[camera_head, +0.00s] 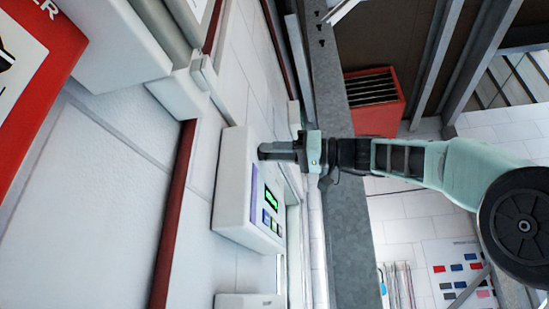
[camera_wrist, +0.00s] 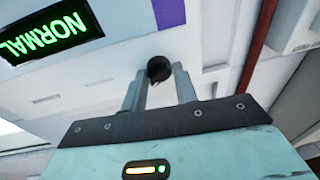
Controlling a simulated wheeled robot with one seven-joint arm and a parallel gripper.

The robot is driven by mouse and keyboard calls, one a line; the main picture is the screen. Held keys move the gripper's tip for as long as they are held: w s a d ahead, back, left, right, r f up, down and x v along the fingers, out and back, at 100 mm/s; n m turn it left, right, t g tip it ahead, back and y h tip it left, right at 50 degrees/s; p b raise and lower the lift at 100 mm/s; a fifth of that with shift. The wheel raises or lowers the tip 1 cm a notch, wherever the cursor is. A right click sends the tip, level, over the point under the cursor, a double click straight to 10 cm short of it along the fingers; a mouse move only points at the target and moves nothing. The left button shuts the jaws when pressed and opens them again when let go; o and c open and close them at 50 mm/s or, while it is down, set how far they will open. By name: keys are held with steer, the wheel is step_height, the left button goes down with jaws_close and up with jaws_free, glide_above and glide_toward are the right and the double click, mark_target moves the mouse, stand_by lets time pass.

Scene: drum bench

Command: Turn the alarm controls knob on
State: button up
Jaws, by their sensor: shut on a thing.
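The alarm control box (camera_head: 232,185) is a white wall-mounted panel with a purple strip and a green-lit display. In the wrist view the display (camera_wrist: 45,37) reads "NORMAL". The dark round knob (camera_wrist: 159,67) is on the panel's white face, between the tips of my gripper's two grey fingers. My gripper (camera_wrist: 160,82) is shut on the knob. In the head view my gripper (camera_head: 264,151) reaches the panel's face from the right, and its fingers hide the knob there. The knob's pointer mark cannot be made out.
A red-brown rail (camera_head: 175,215) runs along the white wall beside the panel. A grey metal beam (camera_head: 345,200) stands behind my arm. A red slatted box (camera_head: 375,115) is further back. Another white box (camera_head: 245,301) is below the panel.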

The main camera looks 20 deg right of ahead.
steer(key=shift+m+t+b, duration=0.55)
steer(key=shift+m+t, duration=0.15)
steer(key=shift+m, duration=3.3)
steer(key=shift+h, duration=0.3)
steer(key=o, duration=0.9)
steer(key=shift+o, duration=0.2)
steer(key=b+v, duration=0.5)
steer(key=v, duration=1.2)
steer(key=shift+d, duration=0.25)
steer(key=shift+f, duration=0.2)
